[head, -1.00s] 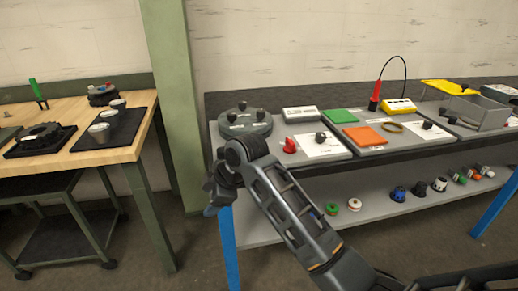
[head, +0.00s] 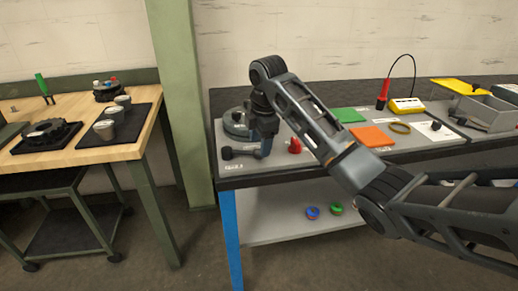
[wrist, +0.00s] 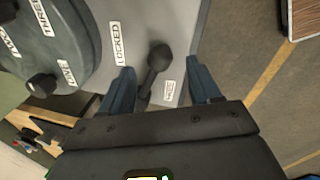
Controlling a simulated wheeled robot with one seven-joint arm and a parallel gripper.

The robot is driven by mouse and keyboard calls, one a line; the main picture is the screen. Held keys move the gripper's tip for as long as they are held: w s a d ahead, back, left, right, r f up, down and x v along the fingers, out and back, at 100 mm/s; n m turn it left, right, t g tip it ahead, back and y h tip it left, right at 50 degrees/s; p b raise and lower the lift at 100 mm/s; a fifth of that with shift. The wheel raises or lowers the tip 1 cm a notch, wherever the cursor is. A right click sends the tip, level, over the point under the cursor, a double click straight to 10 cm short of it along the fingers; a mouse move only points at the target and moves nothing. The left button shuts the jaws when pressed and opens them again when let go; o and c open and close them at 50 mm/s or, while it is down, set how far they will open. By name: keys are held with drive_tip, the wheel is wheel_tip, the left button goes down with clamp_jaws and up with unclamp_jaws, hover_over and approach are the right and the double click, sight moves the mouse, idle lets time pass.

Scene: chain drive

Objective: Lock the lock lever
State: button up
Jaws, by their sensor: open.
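The lock lever (wrist: 158,57) is a dark bar with a rounded knob, on the grey panel in the wrist view. A "LOCKED" label (wrist: 116,43) lies to its left and a second label (wrist: 168,92), apparently "FREE", to its lower right. My gripper (wrist: 161,70) is open, with one blue finger on each side of the lever and gaps to both. In the head view, my gripper (head: 264,147) points down over the bench's front left corner, beside the dark lever (head: 238,153).
A round grey disc (wrist: 45,45) with dark knobs and labels is close left of the lever; it also shows behind my gripper (head: 234,120). A red part (head: 295,146) stands to the right. Green (head: 349,115) and orange (head: 371,137) pads lie farther right.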

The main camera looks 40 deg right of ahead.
sight(243, 153)
drive_tip(key=shift+w+d+f, duration=0.1)
drive_tip(key=shift+w+f, duration=0.1)
drive_tip(key=shift+f, duration=0.7)
drive_tip(key=shift+w+f, duration=0.15)
drive_tip(key=shift+f, duration=0.7)
clamp_jaws()
